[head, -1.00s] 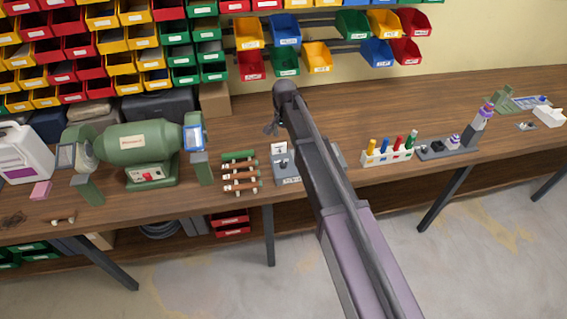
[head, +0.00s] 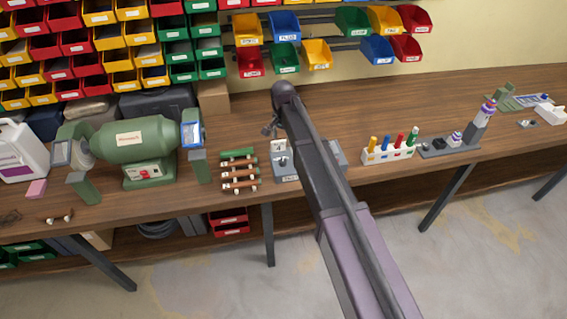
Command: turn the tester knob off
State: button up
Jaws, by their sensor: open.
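The tester is a grey box (head: 285,173) near the front edge of the bench in the head view, with a light panel on its upper face and a label on its front. A small dark knob (head: 283,161) appears on its face, but its setting is too small to read. My arm crosses in front of the tester's right side and hides part of it.
Bins (head: 286,60) hang behind. The bench behind my arm is mostly clear.

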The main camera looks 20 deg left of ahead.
aim_at(283, 161)
jog(key=shift+f+b, duration=5.4)
jog(key=shift+f, duration=0.3)
